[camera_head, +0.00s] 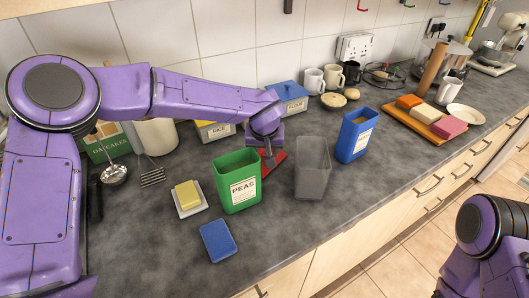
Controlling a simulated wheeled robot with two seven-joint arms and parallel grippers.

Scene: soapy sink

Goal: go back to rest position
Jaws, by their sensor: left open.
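My left arm comes in from the left and reaches over the counter (130,240). My left gripper (268,158) is open, pointing down just behind the gap between the green PEAS container and the grey container. A flat red piece (277,166) lies beneath it; whether they touch I cannot tell. Of my right arm only a purple part shows at the lower right; its gripper is out of view.
An open green PEAS container (238,183), an empty grey container (312,168) and an open blue container (355,136) stand close by. A blue lid (218,241) and a yellow block (188,195) on a dish lie in front. Mugs (314,81) stand behind.

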